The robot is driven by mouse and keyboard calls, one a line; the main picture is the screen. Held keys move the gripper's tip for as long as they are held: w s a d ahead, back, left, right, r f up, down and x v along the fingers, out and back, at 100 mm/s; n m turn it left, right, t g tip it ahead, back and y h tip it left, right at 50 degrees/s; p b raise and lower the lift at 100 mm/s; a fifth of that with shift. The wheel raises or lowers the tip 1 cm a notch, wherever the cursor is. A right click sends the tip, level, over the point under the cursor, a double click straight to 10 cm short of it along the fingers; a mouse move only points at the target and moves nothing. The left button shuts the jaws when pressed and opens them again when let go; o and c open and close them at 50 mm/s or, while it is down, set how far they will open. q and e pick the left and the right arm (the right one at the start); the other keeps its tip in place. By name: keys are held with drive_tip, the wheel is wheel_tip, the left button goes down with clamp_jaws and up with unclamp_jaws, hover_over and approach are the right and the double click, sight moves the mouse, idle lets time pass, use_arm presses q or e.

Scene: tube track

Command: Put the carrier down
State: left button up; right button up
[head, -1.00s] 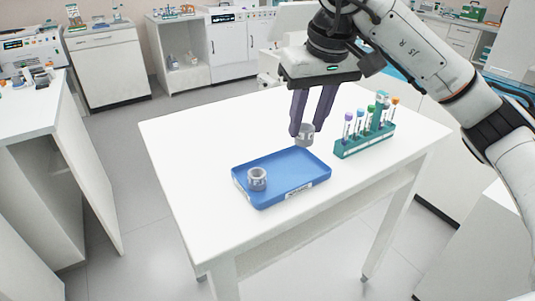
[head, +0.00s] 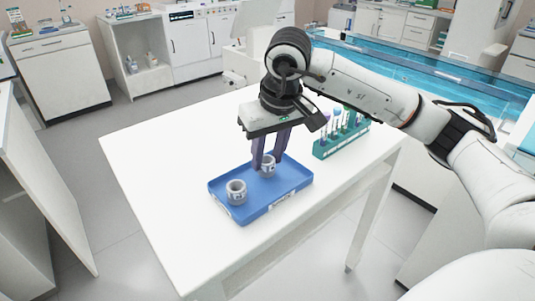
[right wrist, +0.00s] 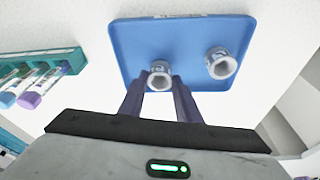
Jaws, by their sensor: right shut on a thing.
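My right gripper (head: 268,166) is shut on a grey ring-shaped carrier (head: 268,167). It holds the carrier over or in the right part of the blue tray (head: 262,209); I cannot tell whether the carrier touches the tray floor. The held carrier also shows between the fingertips in the right wrist view (right wrist: 158,78). A second grey carrier (head: 236,191) stands upright in the left part of the tray, apart from the held one; it shows in the right wrist view (right wrist: 221,64) too. My left gripper is not in view.
A teal rack (head: 340,145) with several capped tubes stands behind the tray to the right, partly hidden by my right arm. The white table (head: 150,150) is clear on its left side. Cabinets line the back.

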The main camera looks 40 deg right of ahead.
drive_tip(key=shift+f, duration=0.25)
drive_tip(key=o, duration=0.8)
drive_tip(key=shift+r, duration=0.1)
drive_tip(key=shift+r, duration=0.5)
drive_tip(key=v, duration=1.1)
drive_tip(key=shift+s, duration=0.2)
drive_tip(key=shift+r, duration=0.1)
